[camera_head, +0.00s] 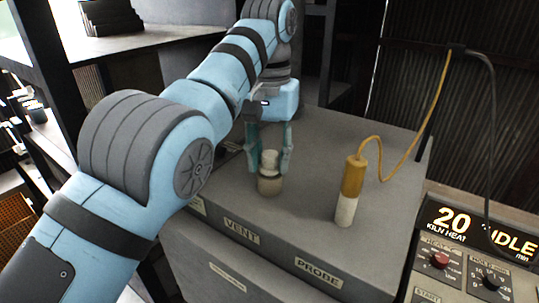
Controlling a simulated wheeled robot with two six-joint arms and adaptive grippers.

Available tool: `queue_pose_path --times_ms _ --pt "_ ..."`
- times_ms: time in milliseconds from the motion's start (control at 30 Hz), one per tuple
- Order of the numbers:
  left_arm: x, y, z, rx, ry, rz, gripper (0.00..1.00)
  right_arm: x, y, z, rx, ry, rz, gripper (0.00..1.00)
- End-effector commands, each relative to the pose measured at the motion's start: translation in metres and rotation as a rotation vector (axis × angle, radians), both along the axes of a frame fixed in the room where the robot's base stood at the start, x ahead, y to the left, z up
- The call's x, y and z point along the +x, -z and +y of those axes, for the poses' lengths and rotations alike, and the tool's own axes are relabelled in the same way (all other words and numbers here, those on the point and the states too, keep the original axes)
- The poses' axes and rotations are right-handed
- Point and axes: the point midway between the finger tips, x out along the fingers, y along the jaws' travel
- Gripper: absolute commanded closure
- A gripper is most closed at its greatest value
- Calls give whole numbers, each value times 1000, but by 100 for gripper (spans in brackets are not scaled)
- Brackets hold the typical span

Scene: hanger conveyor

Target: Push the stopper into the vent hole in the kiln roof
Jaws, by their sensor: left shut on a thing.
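My left gripper (269,157) points down above the kiln roof (305,220), at its left part. It is shut on the stopper (270,170), a pale, stepped plug with a wider grey-brown lower part. The stopper is upright above the VENT label (241,232). The vent hole itself is hidden, and I cannot tell how far the stopper sits in it. My right gripper is not in view.
A probe (350,190) with an orange upper part and white lower part stands upright on the roof, right of the stopper. Its orange cable loops up to a post. A control panel (470,255) reading 20 and IDLE is at the lower right.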

Motion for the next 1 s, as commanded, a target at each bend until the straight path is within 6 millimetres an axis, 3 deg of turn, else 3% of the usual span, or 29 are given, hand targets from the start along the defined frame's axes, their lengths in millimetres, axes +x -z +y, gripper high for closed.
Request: queue_pose_path --times_ms 500,533,567,1000 --pt "0 8 0 0 0 0 95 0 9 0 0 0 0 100" --pt "0 8 0 0 0 0 63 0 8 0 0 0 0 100" --pt "0 8 0 0 0 0 58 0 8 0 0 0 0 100" --pt "0 8 0 0 0 0 56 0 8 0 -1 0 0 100"
